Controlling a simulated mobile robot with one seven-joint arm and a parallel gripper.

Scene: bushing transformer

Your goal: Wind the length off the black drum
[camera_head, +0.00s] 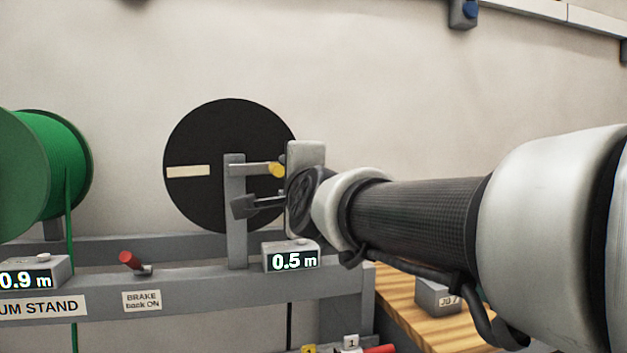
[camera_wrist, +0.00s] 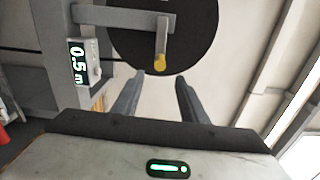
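The black drum (camera_head: 212,140) stands on the grey drum stand (camera_head: 195,285), its flat face showing a cream stripe (camera_head: 188,171). It also shows at the top of the wrist view (camera_wrist: 195,35). Its crank handle has a yellow knob (camera_head: 277,170), seen in the wrist view (camera_wrist: 160,62) just past my fingertips and between their lines. My gripper (camera_wrist: 159,80) is open and empty, its fingers pointing at the drum. The drum's counter (camera_head: 290,258) reads 0.5 m. A red-tipped brake lever (camera_head: 131,261) stands above a label "BRAKE back ON".
A green drum (camera_head: 45,165) with its own counter (camera_head: 35,272) reading 0.9 m is at the left. A wooden bench top (camera_head: 405,305) with a grey box (camera_head: 437,297) lies below my arm. A pale wall is behind the stand.

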